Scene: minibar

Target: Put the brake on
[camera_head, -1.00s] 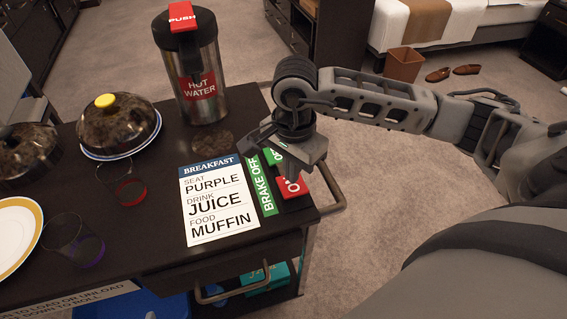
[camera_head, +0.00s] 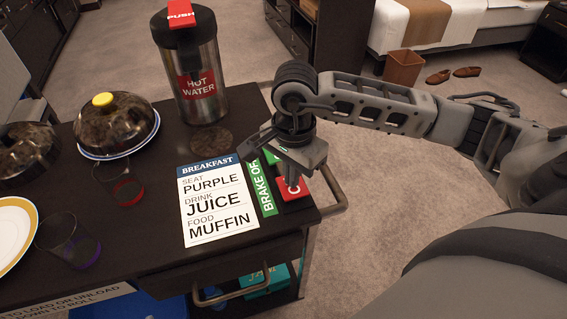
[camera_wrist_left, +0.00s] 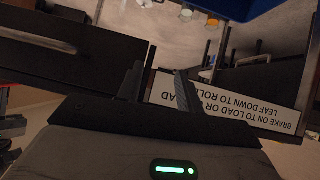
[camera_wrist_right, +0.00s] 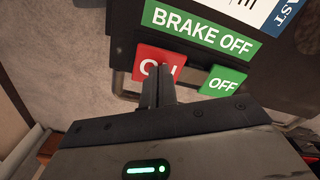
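The red ON key (camera_head: 294,188) sits at the trolley's right front corner, partly covered by my right gripper. It also shows in the right wrist view (camera_wrist_right: 155,64). The green OFF key (camera_wrist_right: 222,81) is beside it; only a bit shows in the head view (camera_head: 271,158). A green label (camera_wrist_right: 199,27) reads BRAKE OFF. My right gripper (camera_wrist_right: 158,72) has its fingers together with nothing between them; the tips overlap the ON key's lower edge. I cannot tell whether they touch it. My left gripper (camera_wrist_left: 160,78) has its fingers apart and empty, at the trolley's side.
The trolley top (camera_head: 150,215) holds a breakfast card (camera_head: 216,200), a hot water flask (camera_head: 195,75), a covered plate (camera_head: 118,125), glasses and another dome. A metal handle (camera_head: 335,195) sticks out on the right. Carpet lies free beyond it.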

